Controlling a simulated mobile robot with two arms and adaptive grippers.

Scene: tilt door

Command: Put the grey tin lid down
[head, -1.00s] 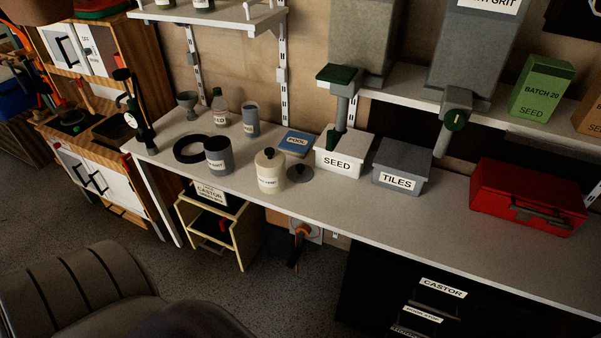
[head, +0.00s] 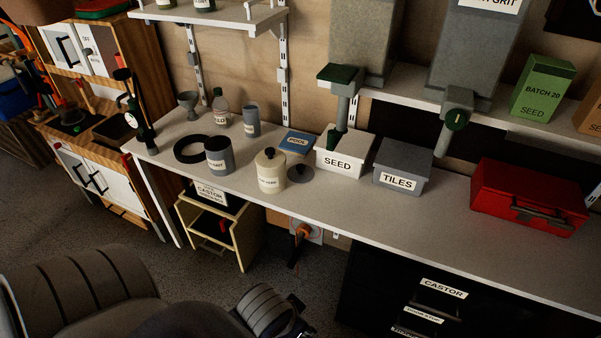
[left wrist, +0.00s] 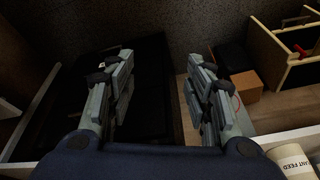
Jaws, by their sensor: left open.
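The grey tin lid (head: 300,173), a flat dark-grey disc with a black knob, lies knob up on the bench, just right of the cream tin (head: 271,172). The grey tin (head: 219,157) stands left of the cream tin with a dark top. My left gripper (left wrist: 160,75) is open in the left wrist view, its two fingers wide apart and nothing held between them. The lid does not show in that view. In the head view a grey part of my arm shows at the bottom centre, well below the lid. My right gripper is not in view.
The SEED box (head: 339,162), TILES box (head: 402,178) and blue POOL box (head: 296,142) stand near the lid. A black ring (head: 192,149) lies further left. A red case (head: 528,197) sits at right. The bench front (head: 360,210) is clear.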

